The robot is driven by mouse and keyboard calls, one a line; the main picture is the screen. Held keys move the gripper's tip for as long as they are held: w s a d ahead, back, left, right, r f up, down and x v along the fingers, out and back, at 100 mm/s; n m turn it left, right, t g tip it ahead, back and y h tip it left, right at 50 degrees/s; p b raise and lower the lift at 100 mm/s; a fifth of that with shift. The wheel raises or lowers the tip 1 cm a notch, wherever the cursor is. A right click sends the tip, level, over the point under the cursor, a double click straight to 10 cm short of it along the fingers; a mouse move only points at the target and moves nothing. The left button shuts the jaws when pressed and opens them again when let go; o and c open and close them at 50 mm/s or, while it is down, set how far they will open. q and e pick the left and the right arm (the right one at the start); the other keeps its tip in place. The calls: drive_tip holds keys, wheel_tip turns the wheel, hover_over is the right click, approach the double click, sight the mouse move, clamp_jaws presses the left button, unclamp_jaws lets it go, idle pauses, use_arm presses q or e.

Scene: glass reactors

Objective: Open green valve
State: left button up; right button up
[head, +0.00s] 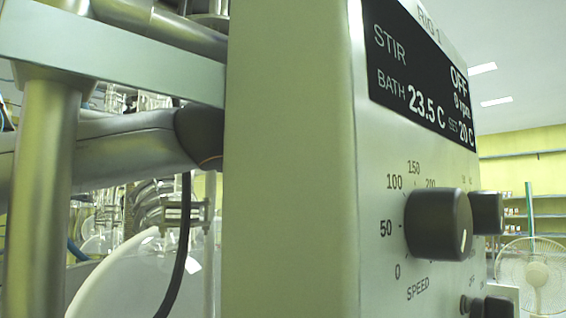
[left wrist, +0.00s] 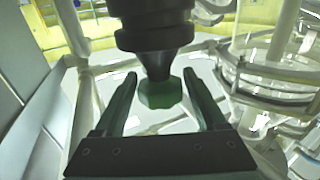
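In the left wrist view, a green valve knob (left wrist: 161,93) hangs at the lower end of a thick black fitting (left wrist: 155,38). My left gripper (left wrist: 160,75) is open, with one dark finger on each side of the knob. A gap shows between the knob and each finger, so neither appears to touch it. I cannot see the valve's inner state. The green valve cannot be made out in the head view. My right gripper is in neither view.
A control box (head: 290,160) with a STIR display (head: 420,80) reading OFF and a black speed knob (head: 438,224) fills much of the head view. Glassware (head: 140,270) and metal frame tubes (head: 40,190) crowd its left. A fan (head: 535,272) stands far right.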

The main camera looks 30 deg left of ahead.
use_arm(q)
drive_tip(key=shift+o, duration=1.3)
